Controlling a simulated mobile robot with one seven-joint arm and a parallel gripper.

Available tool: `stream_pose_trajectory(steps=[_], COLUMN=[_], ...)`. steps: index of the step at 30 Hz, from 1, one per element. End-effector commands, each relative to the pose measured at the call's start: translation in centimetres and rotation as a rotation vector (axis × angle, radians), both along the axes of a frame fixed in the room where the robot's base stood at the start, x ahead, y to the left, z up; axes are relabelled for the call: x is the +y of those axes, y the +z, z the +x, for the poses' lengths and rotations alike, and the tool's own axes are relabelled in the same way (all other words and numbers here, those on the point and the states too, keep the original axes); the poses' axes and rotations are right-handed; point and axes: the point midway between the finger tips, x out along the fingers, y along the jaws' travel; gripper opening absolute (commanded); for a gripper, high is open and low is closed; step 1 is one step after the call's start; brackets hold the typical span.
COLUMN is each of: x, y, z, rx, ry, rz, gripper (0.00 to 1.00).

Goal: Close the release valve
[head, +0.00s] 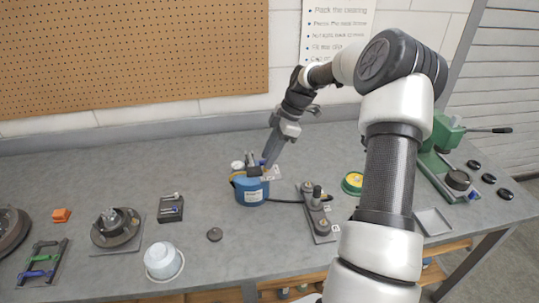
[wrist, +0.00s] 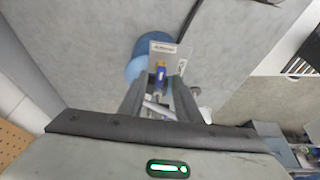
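A round blue tank (head: 251,192) stands near the middle of the bench, with small fittings on top. It also shows in the wrist view (wrist: 136,68), beside a light label plate (wrist: 163,47). A small blue-and-orange valve handle (wrist: 160,76) shows by the plate, between my fingertips as seen from the wrist. My gripper (head: 270,164) points down at the top right of the tank. In the wrist view, the two fingers of my gripper (wrist: 160,86) stand apart, with a gap beside the handle. I cannot tell whether either finger touches it.
A dark hose runs from the tank to a grey fixture (head: 317,208) on the right. A yellow-and-green round part (head: 353,183) and green press (head: 443,150) stand farther right. A white bowl (head: 163,260) and dark puck (head: 214,234) lie left. The bench between is mostly clear.

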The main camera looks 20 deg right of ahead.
Motion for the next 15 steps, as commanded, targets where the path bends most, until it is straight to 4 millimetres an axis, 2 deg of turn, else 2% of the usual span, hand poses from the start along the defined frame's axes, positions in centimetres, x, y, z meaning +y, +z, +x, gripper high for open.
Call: stream_pose_trajectory(steps=[5,8,11,15], x=[-0.1,-0.4,-1.1,-2.3], y=[0.2,0.9,2.4,5.5], z=[0.0,0.0,-0.1,-0.3], rx=[0.0,-0.001,-0.003,-0.005], ry=[0.0,-0.002,-0.002,-0.003], rz=[0.0,-0.001,-0.003,-0.003], gripper=[0.3,0.3,0.3,0.3])
